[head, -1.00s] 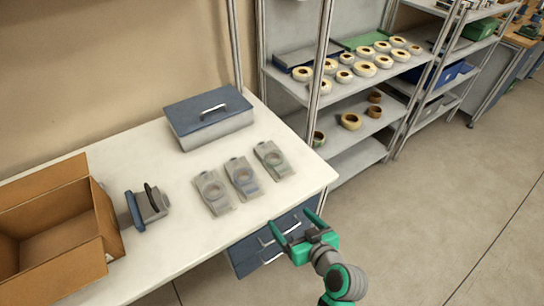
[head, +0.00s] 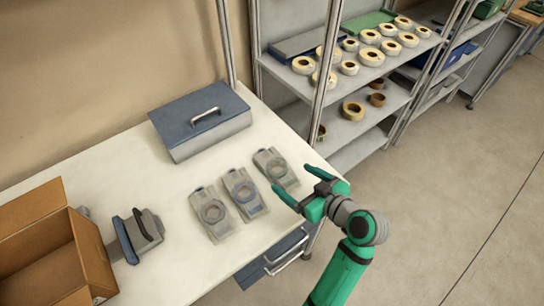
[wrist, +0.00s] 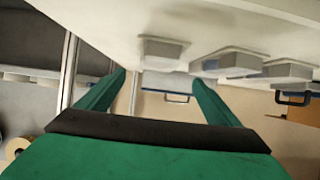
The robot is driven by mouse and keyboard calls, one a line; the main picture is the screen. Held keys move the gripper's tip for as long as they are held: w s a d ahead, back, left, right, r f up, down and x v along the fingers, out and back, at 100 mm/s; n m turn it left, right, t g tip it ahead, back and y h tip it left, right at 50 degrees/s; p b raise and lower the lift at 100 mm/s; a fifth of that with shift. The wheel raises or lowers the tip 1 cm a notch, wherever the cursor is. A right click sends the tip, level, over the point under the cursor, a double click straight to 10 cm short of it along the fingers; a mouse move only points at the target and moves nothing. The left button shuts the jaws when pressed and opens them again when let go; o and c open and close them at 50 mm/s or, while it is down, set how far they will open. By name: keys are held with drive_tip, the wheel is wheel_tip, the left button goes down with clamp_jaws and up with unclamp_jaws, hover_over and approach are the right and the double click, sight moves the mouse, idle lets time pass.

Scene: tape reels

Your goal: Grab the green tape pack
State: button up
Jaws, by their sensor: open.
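The right pack's ring looks faintly greenish and the middle one bluish; the tints are too weak to be sure. My gripper (head: 294,181) is open and empty by the table's right edge, close to the right pack; contact cannot be told. The wrist view looks upside down, with my open fingers (wrist: 158,78) at either side and a pack (wrist: 162,48) just above the gap.
A blue-lidded metal box (head: 205,120) stands behind the packs. A tape dispenser (head: 138,235) and a cardboard box (head: 50,250) are at left. A shelf (head: 345,128) with several tape reels and a flat green item (head: 368,22) stands behind right.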

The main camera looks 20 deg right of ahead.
sight(275, 164)
drive_tip(key=x, duration=0.4)
drive_tip(key=shift+w+r, duration=0.15)
drive_tip(key=shift+r, duration=0.1)
drive_tip(key=shift+x, duration=1.05)
drive_tip(key=shift+d+x, duration=0.1)
drive_tip(key=shift+x, duration=1.15)
drive_tip(key=shift+d+x, duration=0.15)
drive_tip(key=shift+x, duration=1.15)
drive_tip(key=shift+f, duration=0.1)
drive_tip(key=c, duration=1.2)
drive_tip(key=shift+r, duration=0.2)
